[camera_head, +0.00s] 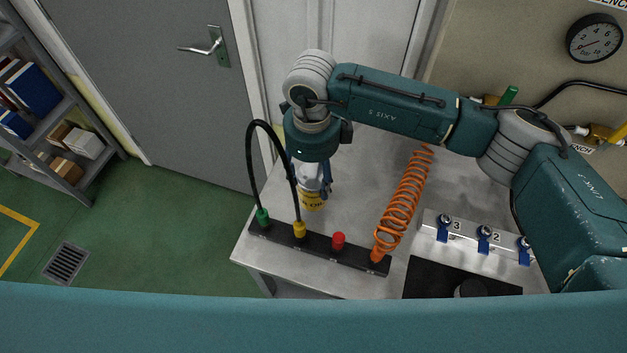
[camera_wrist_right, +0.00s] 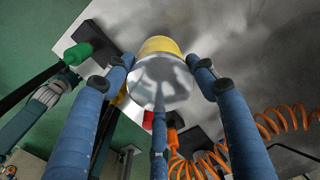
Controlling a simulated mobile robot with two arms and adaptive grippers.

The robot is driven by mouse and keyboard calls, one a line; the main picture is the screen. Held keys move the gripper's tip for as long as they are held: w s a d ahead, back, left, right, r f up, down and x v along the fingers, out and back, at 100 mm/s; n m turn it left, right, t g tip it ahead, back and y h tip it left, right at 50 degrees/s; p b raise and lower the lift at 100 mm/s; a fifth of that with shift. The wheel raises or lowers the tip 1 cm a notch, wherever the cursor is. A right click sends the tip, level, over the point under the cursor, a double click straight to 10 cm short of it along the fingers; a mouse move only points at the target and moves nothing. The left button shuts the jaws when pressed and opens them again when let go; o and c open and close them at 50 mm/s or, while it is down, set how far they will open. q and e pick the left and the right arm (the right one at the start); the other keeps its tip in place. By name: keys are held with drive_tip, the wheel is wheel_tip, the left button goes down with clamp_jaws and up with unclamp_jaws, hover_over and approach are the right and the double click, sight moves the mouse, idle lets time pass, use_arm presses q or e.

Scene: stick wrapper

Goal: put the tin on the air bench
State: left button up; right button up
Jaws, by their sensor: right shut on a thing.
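The tin (camera_head: 312,199), yellow with a pale metal end, is in my right gripper (camera_head: 313,180) over the left part of the grey bench top (camera_head: 350,195). In the wrist view the tin (camera_wrist_right: 160,80) sits between the blue fingers of my right gripper (camera_wrist_right: 160,85), its shiny end facing the camera. The fingers are shut on it. From the head view I cannot tell whether the tin touches the bench top. It is behind the black connector strip, and the fingers hide part of it. My left gripper is not in view.
The black strip (camera_head: 318,247) has green, yellow and red fittings, with a black hose (camera_head: 250,165) arching up near the tin. A coiled orange hose (camera_head: 404,200) stands to the right. Blue valves (camera_head: 484,236) are at the right. The bench's left edge is close.

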drive_tip(key=shift+f, duration=0.5)
wheel_tip(320, 180, down, 3)
drive_tip(key=shift+f+p, duration=0.15)
drive_tip(key=shift+p, duration=0.65)
drive_tip(key=shift+f, duration=0.35)
drive_tip(key=o, duration=1.5)
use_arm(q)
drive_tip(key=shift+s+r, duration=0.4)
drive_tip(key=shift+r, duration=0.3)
use_arm(e)
drive_tip(key=shift+o, duration=0.2)
